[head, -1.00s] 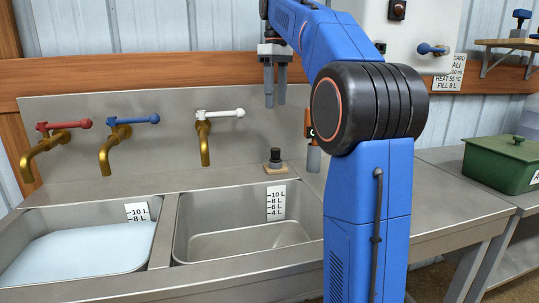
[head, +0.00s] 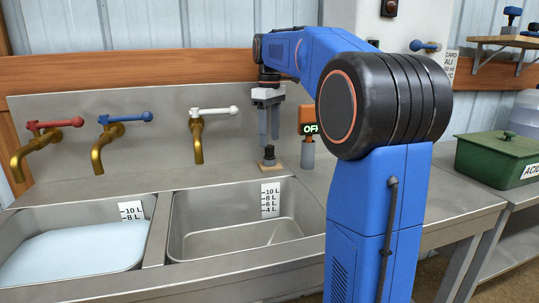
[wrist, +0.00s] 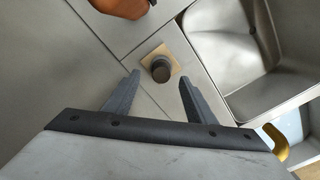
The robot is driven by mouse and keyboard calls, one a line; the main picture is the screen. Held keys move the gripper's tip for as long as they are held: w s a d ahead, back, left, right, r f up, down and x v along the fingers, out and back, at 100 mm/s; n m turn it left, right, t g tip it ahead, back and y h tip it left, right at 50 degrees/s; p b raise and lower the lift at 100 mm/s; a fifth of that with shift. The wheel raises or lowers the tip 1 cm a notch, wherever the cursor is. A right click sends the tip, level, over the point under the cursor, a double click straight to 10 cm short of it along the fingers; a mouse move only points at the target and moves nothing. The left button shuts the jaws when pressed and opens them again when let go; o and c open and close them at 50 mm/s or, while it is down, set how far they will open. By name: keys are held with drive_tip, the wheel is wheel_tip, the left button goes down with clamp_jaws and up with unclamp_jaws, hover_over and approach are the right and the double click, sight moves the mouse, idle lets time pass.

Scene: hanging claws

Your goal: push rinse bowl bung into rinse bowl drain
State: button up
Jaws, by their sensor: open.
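A dark bung (head: 269,154) with a round top stands upright on a small tan square pad (head: 278,167) on the steel ledge behind the right-hand bowl. My gripper (head: 268,139) is open and empty, pointing down just above the bung. In the wrist view the bung (wrist: 160,69) shows between and slightly beyond the two open fingertips (wrist: 158,82), apart from both. The right-hand bowl (head: 215,239) looks empty.
The left bowl (head: 140,213) holds pale liquid (head: 75,255). Brass taps with red, blue and white (head: 215,112) handles line the backsplash. An orange box reading OFF (head: 310,128) stands just right of my gripper. A green box (head: 497,158) is far right.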

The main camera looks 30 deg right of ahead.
sight(270, 146)
drive_tip(key=shift+s+f, duration=0.1)
drive_tip(key=shift+f, duration=2.2)
drive_tip(key=c, duration=1.1)
drive_tip(key=shift+r, duration=0.15)
wheel_tip(270, 146, up, 18)
drive_tip(key=shift+f, duration=0.1)
drive_tip(key=shift+o, duration=1.4)
clamp_jaws()
